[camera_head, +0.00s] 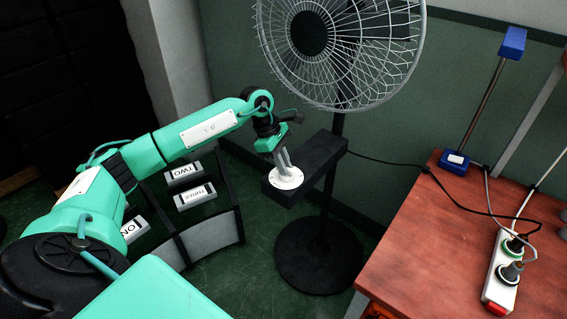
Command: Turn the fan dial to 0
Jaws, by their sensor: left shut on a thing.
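A standing fan (311,34) with a wire cage is at the top middle, on a dark pole and a round black base (318,262). A black control box (316,157) is fixed to the pole. The white fan dial (287,180) sits on the near left end of the box. My left gripper (284,163) comes in from the left and is shut on the dial from above. The fingers hide part of the dial, and I cannot read its setting. My right gripper is not in view.
A reddish wooden table (424,250) stands at the right, with a power strip (503,270) and a blue-ended rod (485,100). A black cable runs from the fan to the table. A curved rack with boxes labelled TWO (184,173) and THREE (195,197) lies beneath my left arm.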

